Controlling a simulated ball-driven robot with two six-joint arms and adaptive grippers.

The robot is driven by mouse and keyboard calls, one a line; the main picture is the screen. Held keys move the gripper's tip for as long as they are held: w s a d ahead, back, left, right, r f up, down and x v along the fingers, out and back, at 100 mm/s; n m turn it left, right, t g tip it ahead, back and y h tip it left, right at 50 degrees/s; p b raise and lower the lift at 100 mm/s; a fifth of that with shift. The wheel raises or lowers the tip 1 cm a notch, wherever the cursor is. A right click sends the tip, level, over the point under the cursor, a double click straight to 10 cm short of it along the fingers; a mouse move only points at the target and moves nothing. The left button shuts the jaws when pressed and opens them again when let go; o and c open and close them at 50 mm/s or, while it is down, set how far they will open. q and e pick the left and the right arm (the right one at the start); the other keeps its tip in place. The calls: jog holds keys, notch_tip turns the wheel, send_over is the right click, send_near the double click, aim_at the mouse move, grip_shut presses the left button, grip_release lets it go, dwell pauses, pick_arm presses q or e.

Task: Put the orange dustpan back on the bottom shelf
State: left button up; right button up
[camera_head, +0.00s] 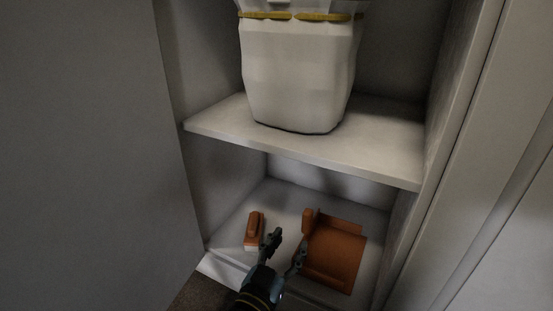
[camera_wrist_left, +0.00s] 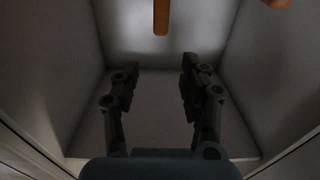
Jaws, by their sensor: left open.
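The orange dustpan (camera_head: 335,254) lies on the bottom shelf (camera_head: 285,200) at its right side, with its raised edge toward the left. My left gripper (camera_head: 288,244) is at the front of this shelf, open, with its right finger close to the dustpan's left edge; I cannot tell if they touch. In the left wrist view the open fingers (camera_wrist_left: 157,88) have nothing visible between them. An orange bar (camera_wrist_left: 161,16) and a second orange piece (camera_wrist_left: 277,3) show at the top of that view; I cannot tell which items they belong to. My right gripper is not in view.
A small orange brush (camera_head: 254,230) with a pale base lies on the bottom shelf, left of my gripper. A large white container (camera_head: 300,75) with yellow trim stands on the upper shelf (camera_head: 390,150). Cabinet walls close in on both sides, with a grey panel (camera_head: 90,150) at left.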

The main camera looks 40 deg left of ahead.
pick_arm(q)
jog(key=s+d+r+m+t+h, duration=0.1)
jog(key=s+r+m+t+h, duration=0.1)
jog(key=r, duration=0.9)
jog(key=s+d+r+m+t+h, duration=0.2)
jog(key=s+r, duration=0.3)
jog(key=r, duration=0.7)
jog(key=s+d+r+m+t+h, duration=0.1)
jog(key=s+r+m+t+h, duration=0.1)
jog(key=r, duration=1)
jog(key=s+m+h, duration=0.1)
jog(key=s+h, duration=0.1)
jog(key=shift+d+r+h, duration=0.15)
jog(key=shift+d+h, duration=0.15)
jog(key=shift+d, duration=0.05)
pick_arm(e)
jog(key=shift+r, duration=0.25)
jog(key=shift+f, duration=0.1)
